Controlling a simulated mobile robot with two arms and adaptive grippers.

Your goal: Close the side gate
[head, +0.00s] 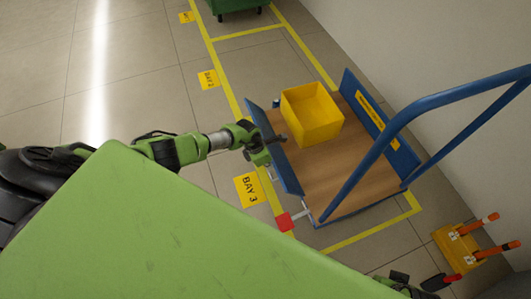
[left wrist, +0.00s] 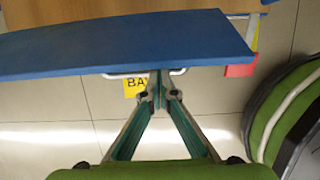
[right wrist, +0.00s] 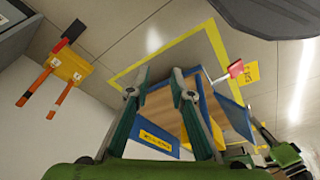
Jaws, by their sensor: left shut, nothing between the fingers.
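The blue side gate (head: 277,150) stands along the left long side of the trolley deck (head: 345,165) and appears to lean outward. In the left wrist view the gate (left wrist: 130,45) spans the top of the picture, with a pale metal handle under its edge. My left gripper (head: 265,152) is shut and empty at the gate's outer side; its fingertips (left wrist: 162,82) meet just below the gate's edge. I cannot tell whether they touch it. A red block (head: 285,221) sits on a bar at the gate's near end. My right gripper (right wrist: 159,78) is open and empty, away from the gate.
A yellow bin (head: 312,115) stands on the deck close to the gate. The blue push handle (head: 400,120) rises at the right. A yellow block with orange posts (head: 457,245) stands by the wall.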

